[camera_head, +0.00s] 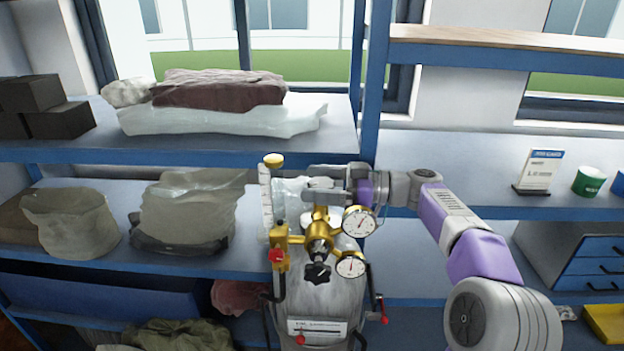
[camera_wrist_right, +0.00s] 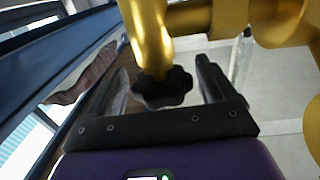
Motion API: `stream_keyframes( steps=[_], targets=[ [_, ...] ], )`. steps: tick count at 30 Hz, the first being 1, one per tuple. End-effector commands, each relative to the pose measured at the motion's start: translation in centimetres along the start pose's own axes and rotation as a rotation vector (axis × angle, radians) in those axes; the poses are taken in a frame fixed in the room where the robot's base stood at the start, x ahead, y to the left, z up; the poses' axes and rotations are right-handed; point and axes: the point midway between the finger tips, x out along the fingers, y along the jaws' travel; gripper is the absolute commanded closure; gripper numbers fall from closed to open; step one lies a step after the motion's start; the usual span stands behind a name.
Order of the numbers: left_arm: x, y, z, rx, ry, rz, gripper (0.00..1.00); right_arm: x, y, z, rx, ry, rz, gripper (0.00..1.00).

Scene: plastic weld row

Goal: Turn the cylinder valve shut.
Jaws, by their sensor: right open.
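The grey gas cylinder (camera_head: 325,300) stands upright in front of the shelves, with a brass valve and regulator (camera_head: 319,229) on top. A black lobed handwheel (camera_wrist_right: 162,88) on a brass stem shows in the right wrist view. My right gripper (camera_head: 312,184) reaches in from the right at the top of the brass fittings. Its jaws are open, with one finger on each side of the handwheel and visible gaps between. In the head view the gripper seems to hide this handwheel. Another black knob (camera_head: 317,272) faces forward below the regulator. My left gripper is out of view.
Two round gauges, the upper one (camera_head: 359,221) and the lower one (camera_head: 351,265), sit close below my right gripper. A flowmeter tube (camera_head: 266,200) with a yellow cap stands to the left. Blue shelves (camera_head: 300,145) with wrapped bundles lie behind. A yellow tray (camera_head: 605,322) is at lower right.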

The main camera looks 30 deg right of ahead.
Motion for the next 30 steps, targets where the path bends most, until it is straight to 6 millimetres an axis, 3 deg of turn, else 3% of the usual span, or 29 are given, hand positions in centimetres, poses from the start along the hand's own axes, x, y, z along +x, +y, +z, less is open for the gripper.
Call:
stream_keyframes(
  steps=[4, 13, 22, 30],
  targets=[
    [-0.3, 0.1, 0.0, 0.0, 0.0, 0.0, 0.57, 1.1, 0.0, -0.1, -0.001, 0.0, 0.0, 0.16],
    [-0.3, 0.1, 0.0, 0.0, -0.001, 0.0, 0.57, 1.3, 0.0, 0.0, -0.001, 0.0, 0.001, 0.18],
    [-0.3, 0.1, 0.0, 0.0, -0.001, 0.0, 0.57, 1.3, 0.0, 0.0, -0.001, 0.0, 0.001, 0.63],
    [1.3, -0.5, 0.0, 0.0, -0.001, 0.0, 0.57, 1.3, 0.0, 0.3, -0.005, -0.002, 0.039, 0.66]
  ],
)
